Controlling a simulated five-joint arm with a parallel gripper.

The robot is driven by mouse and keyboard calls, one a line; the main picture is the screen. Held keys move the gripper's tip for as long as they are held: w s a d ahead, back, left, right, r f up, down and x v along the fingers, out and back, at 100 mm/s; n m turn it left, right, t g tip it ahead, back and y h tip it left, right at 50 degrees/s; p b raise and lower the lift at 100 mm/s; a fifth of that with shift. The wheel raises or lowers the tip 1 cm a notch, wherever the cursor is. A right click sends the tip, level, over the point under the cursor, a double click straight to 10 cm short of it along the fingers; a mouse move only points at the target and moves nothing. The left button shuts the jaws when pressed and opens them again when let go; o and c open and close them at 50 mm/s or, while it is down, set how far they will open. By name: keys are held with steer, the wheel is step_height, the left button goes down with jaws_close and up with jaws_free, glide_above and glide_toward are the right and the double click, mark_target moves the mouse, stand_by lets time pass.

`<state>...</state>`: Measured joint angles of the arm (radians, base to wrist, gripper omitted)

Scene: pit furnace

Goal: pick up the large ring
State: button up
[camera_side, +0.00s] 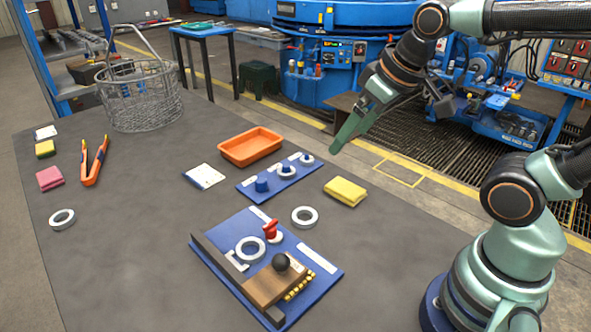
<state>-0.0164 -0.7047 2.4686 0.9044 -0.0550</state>
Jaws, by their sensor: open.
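Several pale grey rings show. One ring (250,248) lies on the blue fixture plate (327,273) and looks the widest. A second ring (304,216) lies on the grey table just beyond the plate's right side. A third ring (62,219) lies at the table's left. I cannot tell for certain which one is the large ring. My gripper (345,132) is open and empty, pointing down-left, above the far right part of the table. It is well apart from all the rings.
The plate carries a dark rail, a red-handled clamp (270,229) and a wooden block with a black knob (281,262). A blue pegboard (265,185), orange tray (274,155), yellow cloth (345,191), wire basket (128,107) and orange-handled tongs (98,163) stand around. The left middle of the table is clear.

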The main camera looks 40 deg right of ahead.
steer(key=w+a+n+g, duration=0.2)
steer(key=w+a+n, duration=0.2)
steer(key=n, duration=0.1)
steer(key=n+g, duration=0.3)
steer(key=n, duration=1.2)
glide_above(251, 253)
step_height(251, 253, down, 12)
step_height(251, 253, down, 12)
steer(key=shift+r, duration=0.2)
steer(key=shift+c, duration=0.3)
steer(key=c, duration=1.5)
